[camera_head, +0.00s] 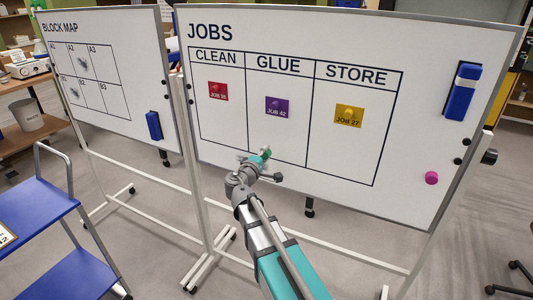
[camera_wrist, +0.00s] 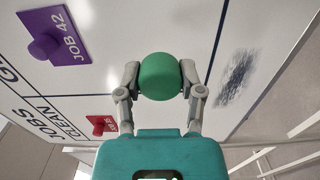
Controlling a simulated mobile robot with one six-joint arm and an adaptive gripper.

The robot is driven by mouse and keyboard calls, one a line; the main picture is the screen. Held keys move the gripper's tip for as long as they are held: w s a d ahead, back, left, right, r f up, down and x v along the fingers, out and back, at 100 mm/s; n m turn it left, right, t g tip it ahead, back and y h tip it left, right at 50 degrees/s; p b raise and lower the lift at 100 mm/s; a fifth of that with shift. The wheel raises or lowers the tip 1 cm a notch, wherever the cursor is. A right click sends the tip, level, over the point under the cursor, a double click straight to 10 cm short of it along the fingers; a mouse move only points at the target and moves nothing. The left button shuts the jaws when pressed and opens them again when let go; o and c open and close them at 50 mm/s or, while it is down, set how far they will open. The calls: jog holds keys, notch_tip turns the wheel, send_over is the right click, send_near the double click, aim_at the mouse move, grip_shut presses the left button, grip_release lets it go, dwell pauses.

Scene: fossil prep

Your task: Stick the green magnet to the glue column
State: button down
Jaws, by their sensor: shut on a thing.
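The green magnet (camera_wrist: 159,76) is round and sits between the two fingertips of my gripper (camera_wrist: 160,80) in the wrist view. In the head view the magnet (camera_head: 267,153) shows small at the tip of my gripper (camera_head: 262,160). My gripper is shut on it, in front of the lower part of the glue column (camera_head: 278,140) on the JOBS board (camera_head: 235,178). A purple JOB 42 card (camera_head: 277,107) hangs higher in that column; it also shows in the wrist view (camera_wrist: 65,45). I cannot tell whether the magnet touches the board.
A red card (camera_head: 218,92) hangs under CLEAN and a yellow JOB 27 card (camera_head: 349,115) under STORE. A pink magnet (camera_head: 431,178) and a blue eraser (camera_head: 461,98) are on the board's right. A grey smudge (camera_wrist: 234,83) marks the board. A blue cart (camera_head: 35,215) stands at left.

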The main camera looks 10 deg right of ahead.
aim_at(277, 142)
jog(key=shift+w+d, duration=0.1)
jog(key=shift+x, duration=2.6)
jog(key=c, duration=0.9)
grip_release()
jog(key=shift+c, duration=0.6)
jog(key=shift+x, duration=0.75)
jog(key=o, duration=0.9)
